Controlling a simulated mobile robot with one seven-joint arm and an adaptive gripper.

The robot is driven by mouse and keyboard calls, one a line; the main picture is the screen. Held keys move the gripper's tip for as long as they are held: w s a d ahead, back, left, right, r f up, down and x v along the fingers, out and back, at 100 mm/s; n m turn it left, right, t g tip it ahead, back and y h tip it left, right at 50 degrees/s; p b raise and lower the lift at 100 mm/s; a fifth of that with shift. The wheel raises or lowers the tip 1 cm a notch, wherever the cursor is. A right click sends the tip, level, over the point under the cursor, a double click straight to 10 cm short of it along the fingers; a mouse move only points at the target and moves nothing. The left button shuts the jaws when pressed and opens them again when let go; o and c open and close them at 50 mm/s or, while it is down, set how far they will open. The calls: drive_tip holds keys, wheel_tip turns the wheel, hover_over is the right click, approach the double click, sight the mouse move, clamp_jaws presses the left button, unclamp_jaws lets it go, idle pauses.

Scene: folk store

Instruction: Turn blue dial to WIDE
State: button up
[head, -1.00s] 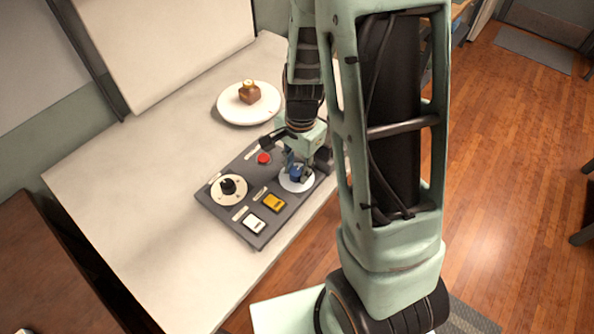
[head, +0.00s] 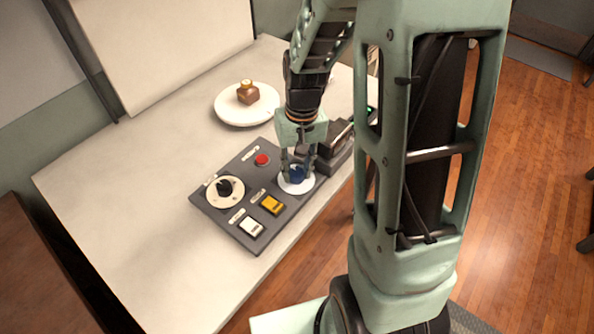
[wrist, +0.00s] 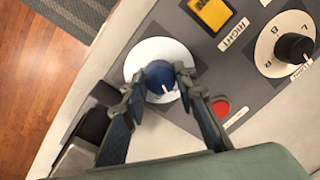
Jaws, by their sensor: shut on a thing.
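The blue dial (head: 297,175) sits on a white disc (head: 296,187) at the right side of the dark control panel (head: 236,204). My gripper (head: 299,170) points down over it, with its fingers at the dial's sides. In the wrist view the blue dial (wrist: 159,77) is between the two fingertips, and my gripper (wrist: 158,88) is shut on it. I cannot read any WIDE label on the white disc.
The panel also holds a black dial (head: 224,188), a red button (head: 262,160), a yellow switch (head: 271,205) and a white switch (head: 250,227). A dark device (head: 340,143) stands right of the panel. The left tabletop is clear.

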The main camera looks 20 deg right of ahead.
sight(299, 171)
drive_tip(key=n, duration=0.4)
drive_tip(key=shift+n, duration=0.3)
idle(0.3)
drive_tip(key=o, duration=1.2)
drive_tip(key=shift+c, duration=0.2)
wheel_tip(299, 171, up, 12)
drive_tip(key=shift+w+d, duration=0.15)
drive_tip(key=shift+d, duration=0.1)
